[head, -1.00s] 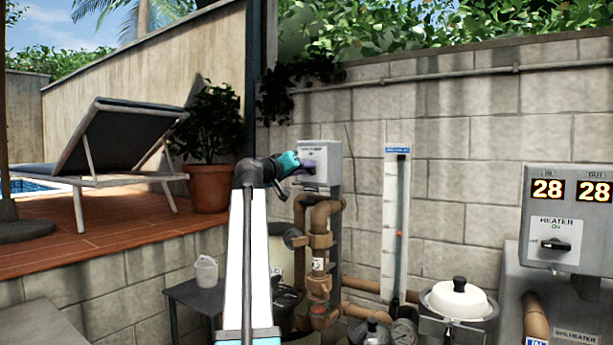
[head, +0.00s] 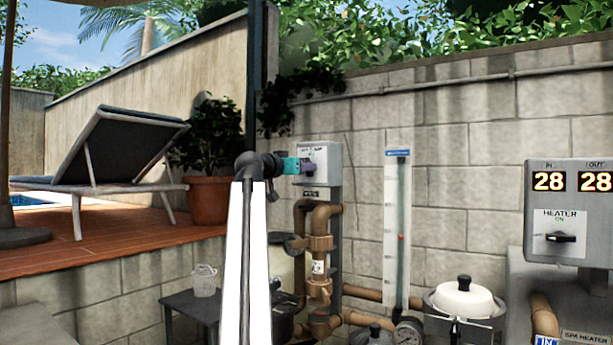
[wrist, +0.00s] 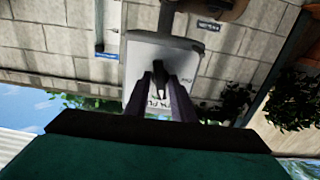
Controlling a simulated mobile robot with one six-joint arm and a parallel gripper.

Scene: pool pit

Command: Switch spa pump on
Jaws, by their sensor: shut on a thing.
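The grey spa pump switch box (head: 327,158) is mounted in front of the block wall, in the middle of the head view. My gripper (head: 309,168) reaches its front face from the left, and its purple fingers cover the switch knob there. In the wrist view, which is upside down, the box (wrist: 188,60) has a white label and a black knob (wrist: 158,78). My gripper (wrist: 159,84) has one finger on each side of the knob and is shut on it. The label wording is too small and partly hidden, so the knob's setting cannot be told.
Brown pipes (head: 322,225) and a clear gauge tube (head: 397,230) stand below and right of the box. A heater panel (head: 568,205) at right shows 28 and 28. A side table (head: 188,300) with a small white basket (head: 205,281) stands at lower left.

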